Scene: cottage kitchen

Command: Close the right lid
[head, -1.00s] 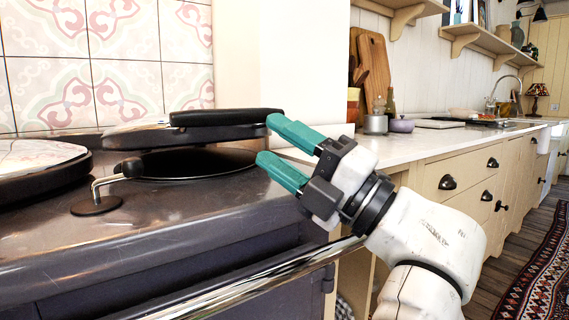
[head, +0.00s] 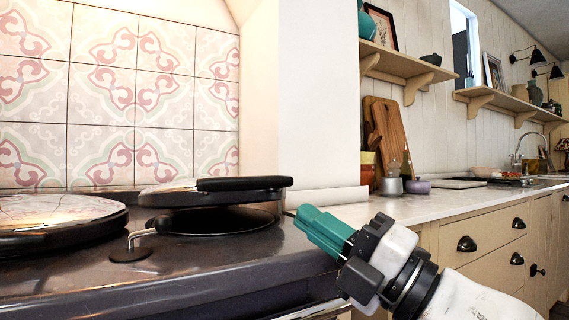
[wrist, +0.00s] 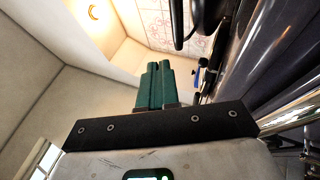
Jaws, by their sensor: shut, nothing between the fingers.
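The right lid (head: 165,199) of the dark range cooker is a round lid with a thick black handle (head: 245,183) along its front. It hangs low and almost level over the back of the round black hotplate (head: 222,220), with a visible gap between them. My gripper (head: 318,226) has green fingers pressed together and empty. It is in front and to the right of the lid, lower in the picture and apart from it. In the wrist view the shut fingers (wrist: 154,86) are seen from behind.
The left lid (head: 60,210) lies down on the cooker. A chrome rail (wrist: 295,113) runs along the cooker front.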

